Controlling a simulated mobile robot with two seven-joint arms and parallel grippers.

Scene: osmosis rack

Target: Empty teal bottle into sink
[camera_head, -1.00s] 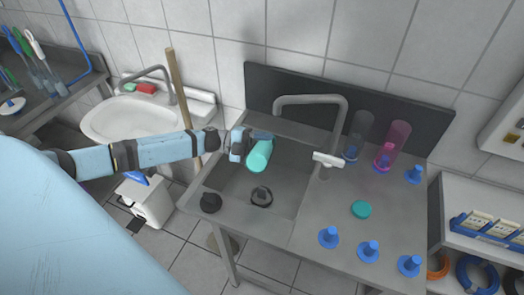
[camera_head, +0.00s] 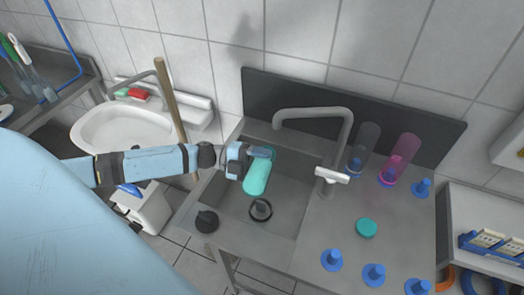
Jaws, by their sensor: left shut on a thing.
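The teal bottle (camera_head: 257,176) is held in my left gripper (camera_head: 247,160), over the metal sink (camera_head: 232,205). The bottle is tilted, its lower end pointing down toward the dark drain ring (camera_head: 261,210) in the basin. My left gripper is shut on the bottle near its upper end. Whether any liquid is inside or coming out cannot be seen. A teal cap (camera_head: 366,228) lies on the counter to the right of the sink. My right gripper is not in view.
The grey faucet (camera_head: 318,113) arches over the back of the sink. Several blue pegs (camera_head: 332,260) stand along the counter. A black stopper (camera_head: 207,221) sits at the sink's front left.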

